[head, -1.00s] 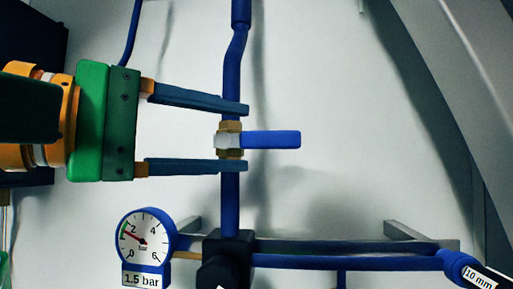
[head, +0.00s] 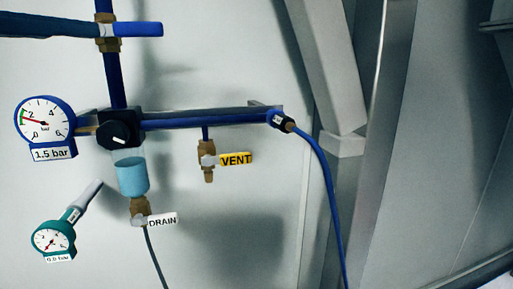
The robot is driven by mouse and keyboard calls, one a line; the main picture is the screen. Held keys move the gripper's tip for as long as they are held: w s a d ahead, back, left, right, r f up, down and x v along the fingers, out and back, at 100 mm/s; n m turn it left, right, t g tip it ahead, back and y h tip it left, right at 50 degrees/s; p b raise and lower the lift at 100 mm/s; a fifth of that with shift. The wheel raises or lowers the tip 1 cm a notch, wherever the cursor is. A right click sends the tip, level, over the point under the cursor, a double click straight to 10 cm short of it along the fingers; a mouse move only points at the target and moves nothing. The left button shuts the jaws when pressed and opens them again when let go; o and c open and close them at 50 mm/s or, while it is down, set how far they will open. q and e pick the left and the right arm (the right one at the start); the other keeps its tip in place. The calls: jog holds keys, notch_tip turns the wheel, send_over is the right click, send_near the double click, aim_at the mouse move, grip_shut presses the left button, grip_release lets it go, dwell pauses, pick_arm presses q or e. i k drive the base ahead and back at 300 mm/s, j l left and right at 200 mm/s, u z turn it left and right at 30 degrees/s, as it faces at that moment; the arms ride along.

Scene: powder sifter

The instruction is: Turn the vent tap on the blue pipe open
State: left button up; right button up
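The vent tap (head: 207,161) is a small brass fitting with a pale hub. It hangs on a short stub below the horizontal blue pipe (head: 205,119). A yellow VENT label (head: 236,159) is at its right side; I cannot make out a separate lever. A dark blue finger part of my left gripper (head: 50,24) enters at the upper left. Its tip is beside the brass tap on the upright pipe, whose blue lever (head: 141,29) points right. Contact and finger opening are unclear. The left gripper is well away from the vent tap. My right gripper is not in view.
A blue gauge (head: 45,118) reads 1.5 bar, left of a black regulator (head: 119,128). A light blue bowl (head: 132,177) and a DRAIN tap (head: 139,210) hang below. A teal gauge (head: 53,240) is lower left. A blue hose (head: 329,195) hangs at right.

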aim_at(243, 158)
jog(key=k+l, duration=0.7)
jog(key=k, duration=0.25)
